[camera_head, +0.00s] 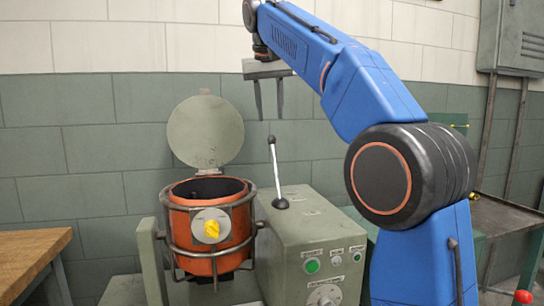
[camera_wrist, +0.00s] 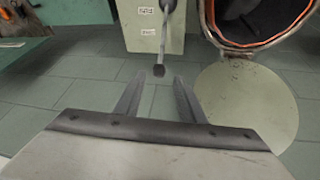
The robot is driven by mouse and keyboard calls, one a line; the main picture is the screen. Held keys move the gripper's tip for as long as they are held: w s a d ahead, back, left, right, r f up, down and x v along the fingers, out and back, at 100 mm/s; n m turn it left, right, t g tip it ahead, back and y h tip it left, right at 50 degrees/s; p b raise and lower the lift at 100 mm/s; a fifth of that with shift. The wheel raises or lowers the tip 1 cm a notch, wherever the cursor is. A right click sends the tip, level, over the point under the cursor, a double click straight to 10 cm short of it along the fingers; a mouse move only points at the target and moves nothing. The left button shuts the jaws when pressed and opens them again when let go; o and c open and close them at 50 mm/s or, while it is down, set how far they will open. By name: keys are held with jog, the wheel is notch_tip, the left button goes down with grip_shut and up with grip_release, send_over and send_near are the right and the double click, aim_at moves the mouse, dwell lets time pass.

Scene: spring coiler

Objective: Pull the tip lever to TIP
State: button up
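The tip lever (camera_head: 275,170) is a thin pale rod with a black knob, standing nearly upright and leaning slightly left on top of the grey-green control box (camera_head: 315,240). My gripper (camera_head: 269,118) points down just above the knob, fingers apart and empty. In the wrist view the lever (camera_wrist: 164,35) reaches toward the gap between my fingers (camera_wrist: 158,90). Its knob lies just beyond the fingertips, roughly centred between them, with no contact visible. Small label plates (camera_wrist: 147,33) sit beside the lever, too small to read surely.
An orange drum (camera_head: 215,240) with a yellow knob (camera_head: 212,229) sits in a metal cage left of the box. Its round lid (camera_head: 205,131) stands open behind it. The box front has green buttons (camera_head: 312,265). A wooden table (camera_head: 32,258) is at far left.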

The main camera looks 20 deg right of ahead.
send_near(275, 163)
jog(key=w+d+f, duration=0.2)
jog(key=w+f, duration=0.6)
jog(key=shift+w, duration=0.25)
jog(key=shift+d, duration=0.1)
jog(key=shift+c, duration=0.2)
jog(key=shift+r, duration=0.1)
grip_shut()
